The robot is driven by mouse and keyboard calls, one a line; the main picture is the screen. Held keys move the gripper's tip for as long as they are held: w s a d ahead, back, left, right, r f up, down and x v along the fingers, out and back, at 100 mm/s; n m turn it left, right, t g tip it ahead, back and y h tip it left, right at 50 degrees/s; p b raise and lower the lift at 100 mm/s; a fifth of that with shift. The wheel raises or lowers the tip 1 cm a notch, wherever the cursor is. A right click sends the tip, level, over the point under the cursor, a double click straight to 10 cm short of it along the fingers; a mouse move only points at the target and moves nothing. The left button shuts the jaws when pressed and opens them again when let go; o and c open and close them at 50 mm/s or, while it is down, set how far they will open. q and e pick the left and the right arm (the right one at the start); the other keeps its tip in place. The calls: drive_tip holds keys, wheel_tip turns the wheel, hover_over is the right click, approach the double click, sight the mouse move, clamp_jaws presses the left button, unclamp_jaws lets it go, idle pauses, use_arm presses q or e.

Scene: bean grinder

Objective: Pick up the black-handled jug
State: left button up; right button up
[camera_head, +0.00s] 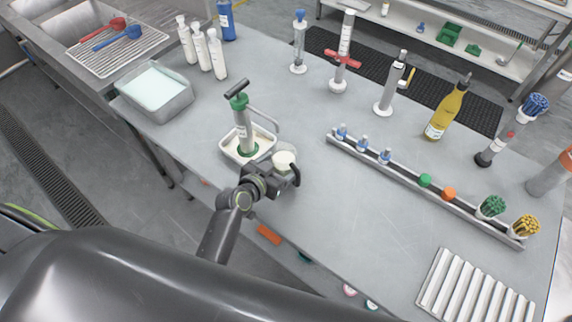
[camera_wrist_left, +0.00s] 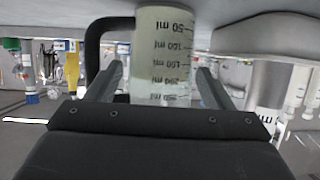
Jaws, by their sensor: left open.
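The black-handled jug (camera_head: 284,157) stands on the grey table, just right of a white tray, with pale contents showing at its top. In the left wrist view the jug (camera_wrist_left: 162,50) is a translucent cylinder whose ml markings appear upside down, with its black handle (camera_wrist_left: 92,48) on the left. My left gripper (camera_head: 277,176) is at the jug's near side and hides its lower part. In the wrist view the open fingers (camera_wrist_left: 160,88) lie on either side of the jug body; contact cannot be told. My right gripper is in neither view.
A green-and-grey pump with a black T-handle (camera_head: 241,122) stands in the white tray (camera_head: 230,153), close left of the jug. A long rail (camera_head: 400,172) with small bottles and brushes lies to the right. The table in front of the rail is clear up to a ribbed rack (camera_head: 470,290).

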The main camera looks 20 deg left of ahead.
use_arm(q)
drive_tip(key=shift+x, duration=1.2)
drive_tip(key=c, duration=0.8)
drive_tip(key=shift+o, duration=0.2)
